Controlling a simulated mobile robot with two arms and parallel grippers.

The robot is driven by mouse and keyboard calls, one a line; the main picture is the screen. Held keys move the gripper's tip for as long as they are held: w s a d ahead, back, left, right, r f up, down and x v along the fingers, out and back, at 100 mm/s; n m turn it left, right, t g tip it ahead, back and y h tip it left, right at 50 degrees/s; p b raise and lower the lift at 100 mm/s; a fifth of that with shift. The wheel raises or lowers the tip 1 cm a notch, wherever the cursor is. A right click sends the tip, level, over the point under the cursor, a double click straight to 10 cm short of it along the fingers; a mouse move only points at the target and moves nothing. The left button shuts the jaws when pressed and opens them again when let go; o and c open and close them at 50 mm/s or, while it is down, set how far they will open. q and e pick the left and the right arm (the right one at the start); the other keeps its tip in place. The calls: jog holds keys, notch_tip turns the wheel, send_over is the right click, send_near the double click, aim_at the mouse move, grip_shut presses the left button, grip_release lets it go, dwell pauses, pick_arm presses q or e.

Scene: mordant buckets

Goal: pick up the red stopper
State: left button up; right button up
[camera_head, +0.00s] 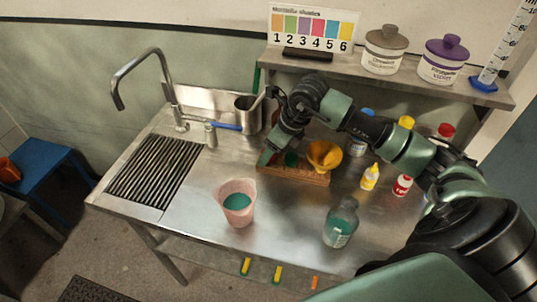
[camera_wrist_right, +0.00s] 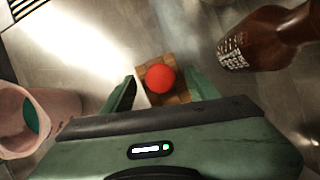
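The red stopper (camera_wrist_right: 160,78) shows in the right wrist view as a round red top over a small wooden rack (camera_wrist_right: 177,97). My right gripper (camera_wrist_right: 164,86) is open, with one finger on each side of the stopper in the picture; I cannot tell whether they touch it. In the head view my right gripper (camera_head: 277,160) is low at the left part of the wooden rack (camera_head: 312,177), and the red stopper is hidden there. My left gripper is not in view.
A pink beaker of teal liquid (camera_head: 238,203) stands in front of the rack. An amber funnel-shaped piece (camera_head: 324,156) is at the rack's right end. A teal-filled bottle (camera_head: 341,224) and a yellow bottle (camera_head: 370,177) stand to the right. A brown bottle (camera_wrist_right: 262,40) shows in the wrist view.

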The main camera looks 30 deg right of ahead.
jog(key=c, duration=1)
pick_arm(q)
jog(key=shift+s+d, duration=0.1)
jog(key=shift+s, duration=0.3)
pick_arm(e)
grip_shut()
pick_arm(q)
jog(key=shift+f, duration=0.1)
pick_arm(e)
jog(key=shift+w+r, duration=0.1)
jog(key=shift+r, duration=0.4)
pick_arm(q)
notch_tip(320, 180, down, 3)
jog(key=b, duration=0.2)
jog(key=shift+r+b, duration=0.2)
jog(key=shift+b, duration=0.15)
pick_arm(e)
notch_tip(320, 180, up, 19)
pick_arm(q)
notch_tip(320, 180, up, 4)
jog(key=p, duration=0.4)
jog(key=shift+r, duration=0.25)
pick_arm(e)
notch_tip(320, 180, up, 5)
jog(key=shift+r, duration=0.1)
